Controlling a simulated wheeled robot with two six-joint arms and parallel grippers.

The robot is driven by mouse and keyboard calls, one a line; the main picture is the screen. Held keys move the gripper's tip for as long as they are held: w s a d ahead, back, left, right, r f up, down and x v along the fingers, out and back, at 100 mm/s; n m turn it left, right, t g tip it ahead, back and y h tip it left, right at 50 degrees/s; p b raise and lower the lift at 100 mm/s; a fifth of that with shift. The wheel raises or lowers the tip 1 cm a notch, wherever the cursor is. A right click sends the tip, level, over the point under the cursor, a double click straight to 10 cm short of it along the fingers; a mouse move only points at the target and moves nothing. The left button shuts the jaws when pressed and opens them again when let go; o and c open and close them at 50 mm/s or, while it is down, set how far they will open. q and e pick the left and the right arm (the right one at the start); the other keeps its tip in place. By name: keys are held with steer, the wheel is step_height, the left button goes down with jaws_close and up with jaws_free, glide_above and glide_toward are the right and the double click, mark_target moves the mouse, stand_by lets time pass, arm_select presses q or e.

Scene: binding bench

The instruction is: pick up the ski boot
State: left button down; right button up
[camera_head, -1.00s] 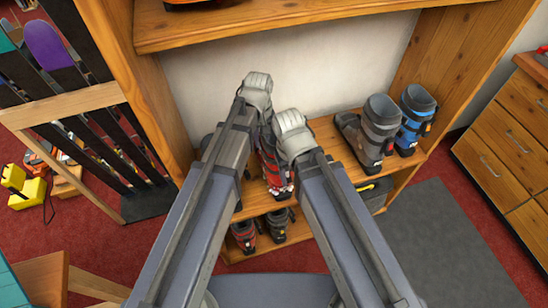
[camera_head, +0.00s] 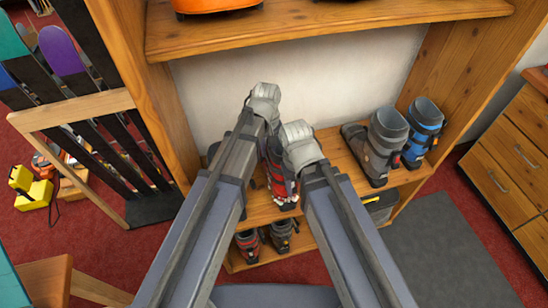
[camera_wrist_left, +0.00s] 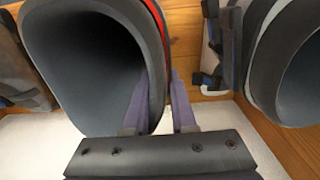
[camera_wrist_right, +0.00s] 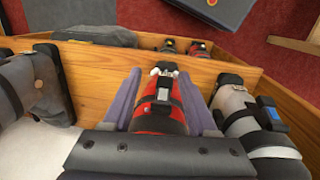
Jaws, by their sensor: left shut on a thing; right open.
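The red and grey ski boot (camera_head: 281,182) stands on the middle shelf between my two arms, partly hidden by them. Its open dark cuff (camera_wrist_left: 85,60) fills the left of the left wrist view. My left gripper (camera_head: 265,93) is shut on the cuff wall, which shows between its fingers (camera_wrist_left: 160,105) in the left wrist view. My right gripper (camera_head: 299,140) is open on the boot's near side. In the right wrist view its fingers (camera_wrist_right: 163,95) stand one on each side of the red boot front (camera_wrist_right: 160,118). Its fingertips are hidden in the head view.
A grey boot (camera_head: 378,146) and a blue boot (camera_head: 424,130) stand to the right on the same shelf. Small boots (camera_head: 283,236) stand on the lower shelf. A ski rack (camera_head: 75,110) is at left, a drawer cabinet (camera_head: 510,165) at right. An upper shelf (camera_head: 330,25) overhangs.

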arm_select(q)
steer(key=shift+s+a+r, duration=0.1)
arm_select(e)
steer(key=shift+r, duration=0.1)
arm_select(q)
step_height(320, 180, up, 10)
steer(key=p, duration=1)
arm_select(e)
step_height(320, 180, up, 10)
steer(key=shift+c, duration=0.7)
